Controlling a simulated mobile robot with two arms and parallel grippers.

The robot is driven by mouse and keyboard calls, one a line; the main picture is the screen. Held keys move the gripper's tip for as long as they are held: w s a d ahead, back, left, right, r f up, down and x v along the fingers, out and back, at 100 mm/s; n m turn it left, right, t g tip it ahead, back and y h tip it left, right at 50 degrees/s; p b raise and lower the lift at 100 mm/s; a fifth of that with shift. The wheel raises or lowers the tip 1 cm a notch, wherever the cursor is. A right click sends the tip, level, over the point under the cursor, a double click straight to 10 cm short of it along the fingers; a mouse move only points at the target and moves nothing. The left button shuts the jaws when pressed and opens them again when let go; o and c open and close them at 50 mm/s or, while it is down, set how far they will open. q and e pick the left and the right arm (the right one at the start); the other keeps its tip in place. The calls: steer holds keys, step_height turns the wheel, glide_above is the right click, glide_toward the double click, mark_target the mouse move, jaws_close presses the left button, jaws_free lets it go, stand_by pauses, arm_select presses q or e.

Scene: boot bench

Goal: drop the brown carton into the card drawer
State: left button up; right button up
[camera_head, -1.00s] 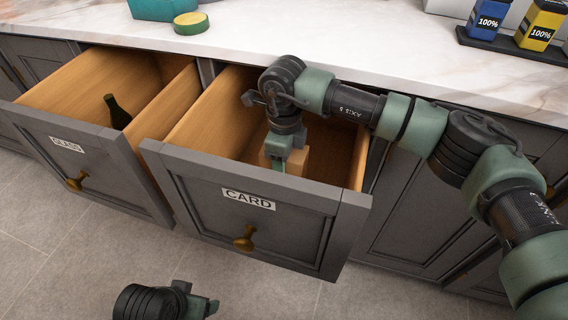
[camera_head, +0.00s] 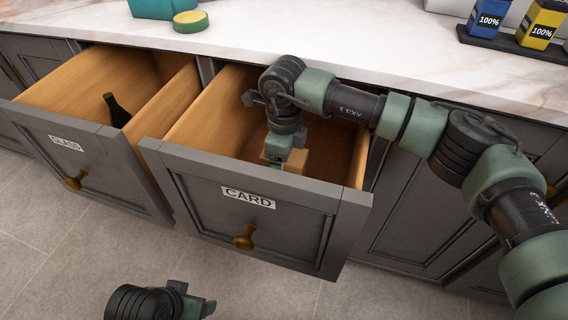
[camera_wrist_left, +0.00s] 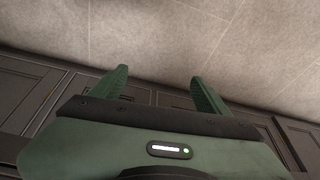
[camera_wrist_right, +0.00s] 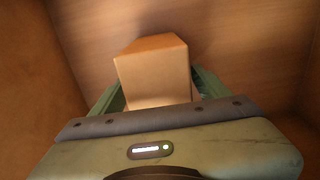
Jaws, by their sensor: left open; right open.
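The card drawer (camera_head: 185,173) is pulled open, with a CARD label on its grey front. My right gripper (camera_head: 276,160) reaches down into it from above. The brown carton (camera_head: 297,160) is inside the drawer, partly hidden behind the gripper. In the right wrist view the carton (camera_wrist_right: 155,72) stands between the fingers of my right gripper (camera_wrist_right: 152,95), which are open; whether it touches the drawer floor or a finger is unclear. My left gripper (camera_wrist_left: 160,85) is open and empty in the left wrist view, over the floor in front of the cabinets.
The glass drawer (camera_head: 90,165) is open to the left, with a dark bottle (camera_head: 118,112) in it. The marble counter (camera_head: 330,45) runs behind. On it are a teal box (camera_head: 165,8), a round green-and-yellow item (camera_head: 190,21) and blue and yellow containers (camera_head: 538,24) at right.

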arm_select(q)
steer(key=shift+w, duration=0.1)
arm_select(e)
steer(key=shift+r, duration=0.1)
arm_select(q)
steer(key=p+x, duration=0.1)
steer(key=x, duration=0.5)
steer(key=shift+s+f+p, duration=0.3)
steer(key=shift+f+p, duration=0.1)
steer(key=shift+f, duration=0.1)
arm_select(e)
step_height(320, 180, up, 8)
steer(key=shift+r, duration=0.25)
arm_select(q)
steer(key=shift+d, duration=0.15)
